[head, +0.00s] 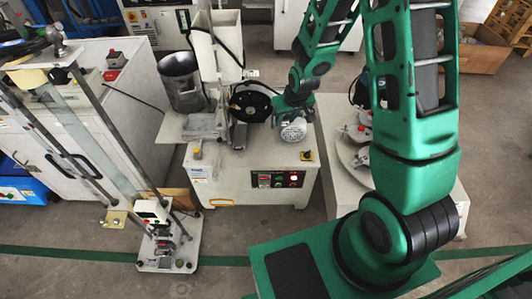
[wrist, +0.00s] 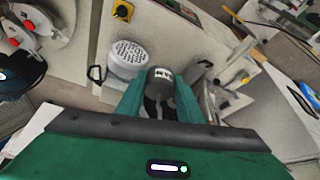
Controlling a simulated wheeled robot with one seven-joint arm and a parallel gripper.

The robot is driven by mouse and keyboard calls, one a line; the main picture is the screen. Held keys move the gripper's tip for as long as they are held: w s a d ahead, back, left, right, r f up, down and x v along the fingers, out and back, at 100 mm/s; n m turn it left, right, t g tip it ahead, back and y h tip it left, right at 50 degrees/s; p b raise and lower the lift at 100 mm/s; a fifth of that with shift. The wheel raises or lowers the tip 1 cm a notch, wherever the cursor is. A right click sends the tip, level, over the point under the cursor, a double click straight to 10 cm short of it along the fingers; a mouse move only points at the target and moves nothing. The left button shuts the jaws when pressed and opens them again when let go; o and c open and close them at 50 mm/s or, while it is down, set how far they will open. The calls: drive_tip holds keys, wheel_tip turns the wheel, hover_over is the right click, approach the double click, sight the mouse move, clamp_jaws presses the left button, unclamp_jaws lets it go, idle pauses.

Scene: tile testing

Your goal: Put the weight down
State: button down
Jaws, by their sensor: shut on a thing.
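The weight (wrist: 161,76) is a dark grey cylinder with a small white label in the wrist view. It sits between the two green fingers of my gripper (wrist: 160,98), which is shut on it. In the head view my gripper (head: 291,108) is over the right part of the white machine's top, just behind the white perforated motor cover (head: 293,130). I cannot make out the weight there; the gripper hides it. Whether the weight touches the surface below cannot be told.
The white machine (head: 232,176) has a black round wheel (head: 251,103) left of my gripper and a metal bucket (head: 183,80) further left. A yellow switch (head: 307,155) is at its front right corner. A metal stand (head: 167,249) is at the left. Another machine with a round plate (head: 350,150) is at the right.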

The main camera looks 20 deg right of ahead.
drive_tip(key=shift+d, duration=0.3)
drive_tip(key=w+a+f+m, duration=0.1)
drive_tip(key=a+f, duration=0.5)
drive_tip(key=a, duration=0.2)
drive_tip(key=w+a+f, duration=0.2)
drive_tip(key=a+f, duration=0.4)
drive_tip(key=a, duration=0.3)
hover_over(266, 154)
drive_tip(key=s, duration=0.1)
drive_tip(key=shift+h, duration=0.3)
wheel_tip(266, 154, down, 7)
drive_tip(key=shift+s+a+f, duration=0.1)
drive_tip(key=shift+s, duration=0.05)
drive_tip(key=shift+f, duration=1.95)
drive_tip(key=shift+f, duration=0.1)
drive_tip(key=c, duration=1.2)
unclamp_jaws()
